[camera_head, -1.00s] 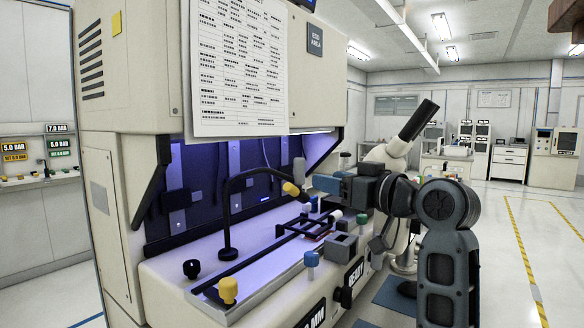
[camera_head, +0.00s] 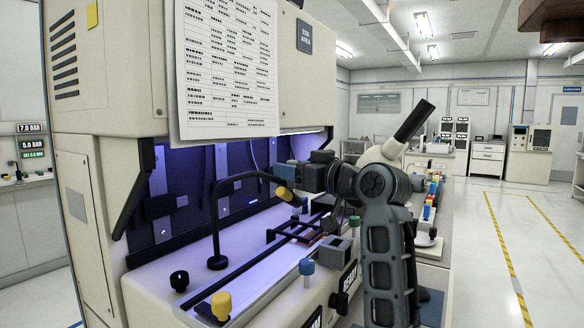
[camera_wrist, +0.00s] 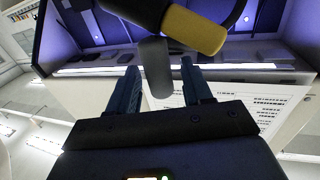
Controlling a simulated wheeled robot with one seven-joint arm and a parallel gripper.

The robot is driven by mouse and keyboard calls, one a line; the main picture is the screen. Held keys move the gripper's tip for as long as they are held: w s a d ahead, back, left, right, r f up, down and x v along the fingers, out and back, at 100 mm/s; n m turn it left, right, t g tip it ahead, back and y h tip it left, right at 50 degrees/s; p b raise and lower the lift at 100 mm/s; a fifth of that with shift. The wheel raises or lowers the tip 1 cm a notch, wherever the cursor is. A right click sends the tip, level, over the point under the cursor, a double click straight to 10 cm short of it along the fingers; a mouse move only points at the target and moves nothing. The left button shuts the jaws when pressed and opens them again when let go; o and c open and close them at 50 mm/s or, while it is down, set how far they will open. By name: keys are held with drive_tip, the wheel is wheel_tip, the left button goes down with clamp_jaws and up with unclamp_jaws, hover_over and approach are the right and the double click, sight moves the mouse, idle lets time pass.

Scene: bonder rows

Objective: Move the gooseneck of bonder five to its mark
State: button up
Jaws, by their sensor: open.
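The gooseneck (camera_head: 214,215) is a black bent tube rising from a round foot on the bonder's lit deck and arching right to a yellow head (camera_head: 284,193). My gripper (camera_head: 298,177) is at the head's upper right, with its fingers partly hidden in the head view. In the wrist view, my gripper (camera_wrist: 156,68) is open. The yellow head (camera_wrist: 195,29) crosses above the fingertips. A dark grey rounded cylinder (camera_wrist: 156,58) shows between the fingers; I cannot tell what it belongs to. I cannot make out a mark or the bonder's number.
A printed sheet (camera_head: 228,68) hangs on the bonder's upper housing. A yellow knob (camera_head: 221,305), a black knob (camera_head: 179,281) and a blue knob (camera_head: 307,267) stand along the front. A microscope eyepiece (camera_head: 413,121) rises behind my arm. Open floor (camera_head: 480,255) lies to the right.

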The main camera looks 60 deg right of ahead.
drive_tip(key=shift+w+d, duration=0.1)
drive_tip(key=shift+w, duration=0.2)
clamp_jaws()
idle(0.5)
